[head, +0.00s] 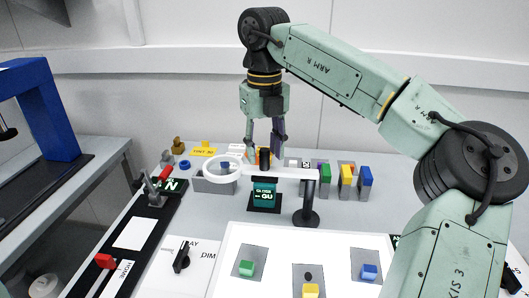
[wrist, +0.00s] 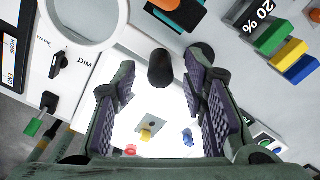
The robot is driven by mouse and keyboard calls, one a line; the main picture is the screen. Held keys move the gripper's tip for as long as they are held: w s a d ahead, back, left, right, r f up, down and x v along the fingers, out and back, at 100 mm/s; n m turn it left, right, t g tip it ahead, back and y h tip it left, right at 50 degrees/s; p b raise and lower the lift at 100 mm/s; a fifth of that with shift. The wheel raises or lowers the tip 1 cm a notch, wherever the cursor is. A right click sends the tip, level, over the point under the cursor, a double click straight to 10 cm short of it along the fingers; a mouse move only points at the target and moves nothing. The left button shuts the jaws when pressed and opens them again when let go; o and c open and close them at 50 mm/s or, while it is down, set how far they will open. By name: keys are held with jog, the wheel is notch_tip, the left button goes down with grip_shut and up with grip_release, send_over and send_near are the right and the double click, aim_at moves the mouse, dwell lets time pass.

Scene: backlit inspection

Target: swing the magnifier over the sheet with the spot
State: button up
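The magnifier is a white ring lens (head: 222,170) on a white arm (head: 292,173) from a black post (head: 307,205). Its ring is left of the lit panel (head: 262,240) and also shows in the wrist view (wrist: 85,15). A black upright knob (head: 264,160) stands on the arm. My gripper (head: 265,143) is open above it; in the wrist view the knob (wrist: 160,70) shows between the spread fingers, with gaps visible. The grey sheet with the dark spot (head: 299,270) is the middle one on the panel, with a yellow block (head: 310,291) on it.
Grey sheets with a green block (head: 246,268) and a blue block (head: 369,271) flank the spotted sheet. A dimmer knob (head: 182,257) is left of the panel.

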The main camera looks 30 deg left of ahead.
jog(key=shift+f, duration=1)
grip_shut()
